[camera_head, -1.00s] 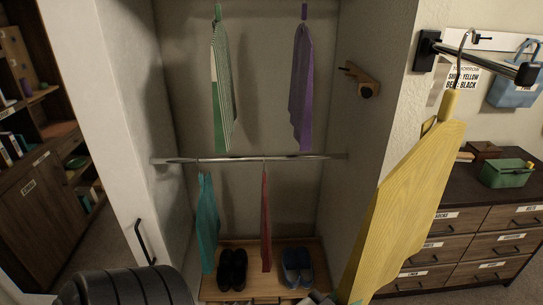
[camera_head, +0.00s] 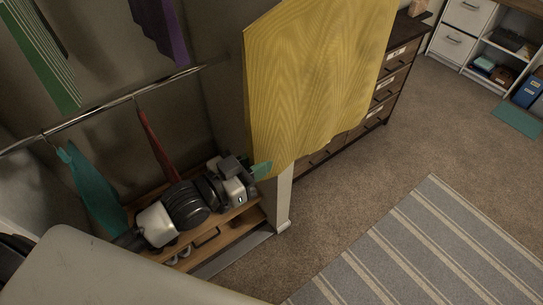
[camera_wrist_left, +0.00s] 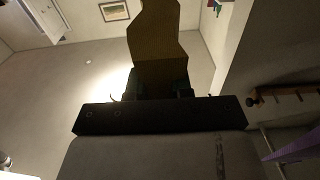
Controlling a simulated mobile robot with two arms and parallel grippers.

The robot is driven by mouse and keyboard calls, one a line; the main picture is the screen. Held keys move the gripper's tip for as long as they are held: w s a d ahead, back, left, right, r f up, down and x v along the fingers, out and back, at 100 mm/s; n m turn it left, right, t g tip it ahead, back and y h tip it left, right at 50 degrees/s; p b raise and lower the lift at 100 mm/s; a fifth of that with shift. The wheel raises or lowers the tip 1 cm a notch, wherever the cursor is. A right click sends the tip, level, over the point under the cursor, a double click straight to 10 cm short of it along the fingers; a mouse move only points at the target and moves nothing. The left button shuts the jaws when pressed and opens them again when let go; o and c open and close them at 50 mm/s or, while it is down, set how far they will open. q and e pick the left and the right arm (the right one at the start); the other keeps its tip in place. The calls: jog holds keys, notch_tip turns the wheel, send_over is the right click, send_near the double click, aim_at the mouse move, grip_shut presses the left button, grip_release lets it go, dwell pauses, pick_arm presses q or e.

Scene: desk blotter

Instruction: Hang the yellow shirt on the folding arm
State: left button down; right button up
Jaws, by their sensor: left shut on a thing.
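The yellow shirt (camera_head: 315,75) hangs large across the upper middle of the head view, in front of the closet's right side wall. Its top, its hanger and the folding arm are out of the picture. My left gripper (camera_head: 261,171) is at the shirt's lower left corner, shut on its edge. In the left wrist view the yellow shirt (camera_wrist_left: 158,45) rises, dark, from between the fingers of my left gripper (camera_wrist_left: 158,88). My right gripper does not show in either view.
A closet rail (camera_head: 110,108) crosses the left, with a teal garment (camera_head: 92,195) and a red one (camera_head: 155,145) on it. A wooden dresser (camera_head: 385,105) stands behind the shirt. Carpet with a striped rug (camera_head: 430,245) lies open at the right.

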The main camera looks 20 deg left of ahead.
aim_at(289, 147)
pick_arm(q)
jog(key=shift+w+r, duration=0.1)
jog(key=shift+w, duration=0.35)
jog(key=shift+w+d, duration=0.25)
jog(key=shift+w, duration=0.05)
jog(key=shift+b+x, duration=0.55)
jog(key=shift+x, duration=0.9)
jog(key=shift+b+x, duration=0.7)
jog(key=shift+x, duration=1.3)
jog(key=shift+f, duration=0.75)
jog(key=shift+s+f+b, duration=0.1)
jog(key=shift+b, duration=0.2)
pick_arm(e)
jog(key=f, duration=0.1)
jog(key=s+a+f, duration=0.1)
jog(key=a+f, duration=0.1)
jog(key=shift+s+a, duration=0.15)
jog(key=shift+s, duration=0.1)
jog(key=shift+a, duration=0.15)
